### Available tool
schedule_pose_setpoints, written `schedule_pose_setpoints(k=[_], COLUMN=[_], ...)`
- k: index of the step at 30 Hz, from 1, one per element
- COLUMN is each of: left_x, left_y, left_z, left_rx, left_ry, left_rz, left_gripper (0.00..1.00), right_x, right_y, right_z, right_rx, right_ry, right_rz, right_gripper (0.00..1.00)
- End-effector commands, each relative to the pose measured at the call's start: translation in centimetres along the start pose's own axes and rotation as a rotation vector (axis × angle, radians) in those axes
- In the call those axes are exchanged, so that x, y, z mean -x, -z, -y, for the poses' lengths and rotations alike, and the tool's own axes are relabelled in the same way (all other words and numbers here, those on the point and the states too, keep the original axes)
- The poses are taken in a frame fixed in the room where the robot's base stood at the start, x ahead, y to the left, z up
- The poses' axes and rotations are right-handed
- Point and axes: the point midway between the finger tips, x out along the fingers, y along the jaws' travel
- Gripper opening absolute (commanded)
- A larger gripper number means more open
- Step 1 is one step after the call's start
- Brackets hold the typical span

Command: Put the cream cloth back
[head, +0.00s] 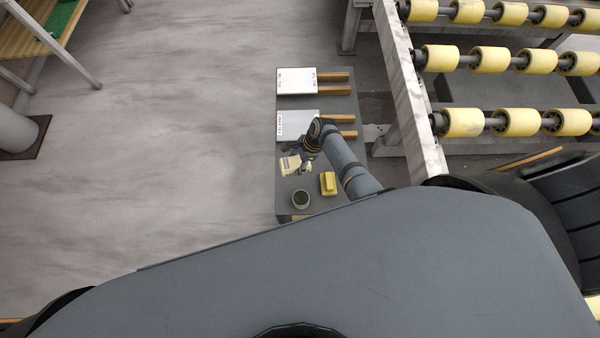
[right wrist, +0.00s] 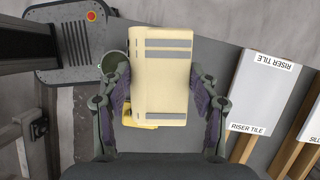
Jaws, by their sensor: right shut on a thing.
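The cream cloth (right wrist: 163,75) is a folded block with grey stripes. In the right wrist view it sits between the two fingers of my right gripper (right wrist: 158,92), which is shut on it. In the head view the cloth (head: 289,166) shows small at the left side of my right gripper (head: 304,164), over the near part of a narrow grey table (head: 285,205). How high the cloth is above the table top I cannot tell. My left gripper is in neither view.
A yellow block (head: 328,184) and a round dark-green cup (head: 300,199) stand at the table's near end. White labelled boards (head: 296,82) with wooden strips lie farther along. A roller conveyor (head: 465,122) stands to the right. Open floor lies left.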

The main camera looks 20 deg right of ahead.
Motion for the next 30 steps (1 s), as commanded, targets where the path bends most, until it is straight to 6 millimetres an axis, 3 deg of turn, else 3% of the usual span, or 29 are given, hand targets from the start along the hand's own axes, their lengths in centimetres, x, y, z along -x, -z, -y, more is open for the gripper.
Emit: schedule_pose_setpoints(k=[1,3,6,12,17,27,30], left_x=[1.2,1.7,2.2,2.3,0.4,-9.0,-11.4], left_y=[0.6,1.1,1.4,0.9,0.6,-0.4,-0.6], left_z=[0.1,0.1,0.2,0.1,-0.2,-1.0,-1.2], left_rx=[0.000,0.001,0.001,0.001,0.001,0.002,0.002], left_ry=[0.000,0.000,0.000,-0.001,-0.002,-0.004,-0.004], left_rz=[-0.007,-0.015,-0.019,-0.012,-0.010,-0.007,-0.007], left_gripper=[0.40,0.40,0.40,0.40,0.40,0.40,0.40], right_x=[-0.9,-2.4,-3.6,-4.5,-5.5,-8.7,-9.9], right_y=[0.0,0.2,0.6,0.8,1.6,5.1,6.0], right_z=[-3.1,-6.4,-9.8,-12.0,-10.8,-3.0,-1.9], right_rx=[-0.039,-0.088,-0.140,-0.176,-0.174,-0.172,-0.174], right_ry=[0.007,0.029,0.053,0.075,0.077,0.078,0.075], right_rz=[0.002,0.001,-0.002,-0.005,-0.006,-0.007,-0.007], right_gripper=[0.35,0.35,0.35,0.35,0.35,0.35,0.35])
